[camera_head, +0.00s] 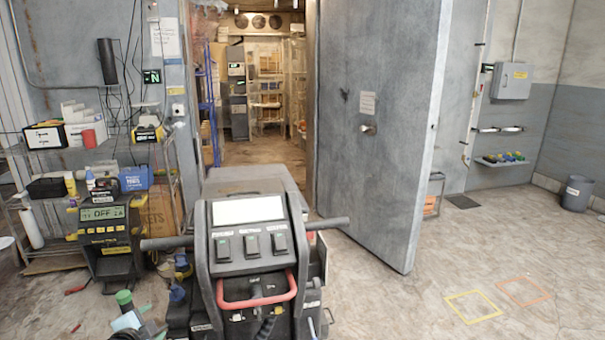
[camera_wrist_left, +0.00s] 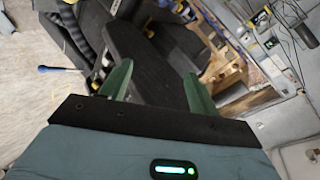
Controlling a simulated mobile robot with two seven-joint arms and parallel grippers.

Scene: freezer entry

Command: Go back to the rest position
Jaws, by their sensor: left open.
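My left gripper (camera_head: 135,304) is low at the left in the head view, beside the left side of a black wheeled machine (camera_head: 222,268) with a red handle. In the left wrist view its two green fingers (camera_wrist_left: 158,88) stand wide apart. Nothing is clasped between them. A dark flat part shows behind the gap; I cannot tell how far beyond the fingertips it is. My right gripper is in neither view.
A grey freezer door (camera_head: 378,130) stands open right of the doorway. A cluttered wire shelf (camera_head: 105,155) and a box with a display (camera_head: 104,228) stand at the left. The floor at right is clear, with yellow (camera_head: 473,294) and orange marked squares. A blue-handled tool (camera_wrist_left: 55,69) lies left of the fingers.

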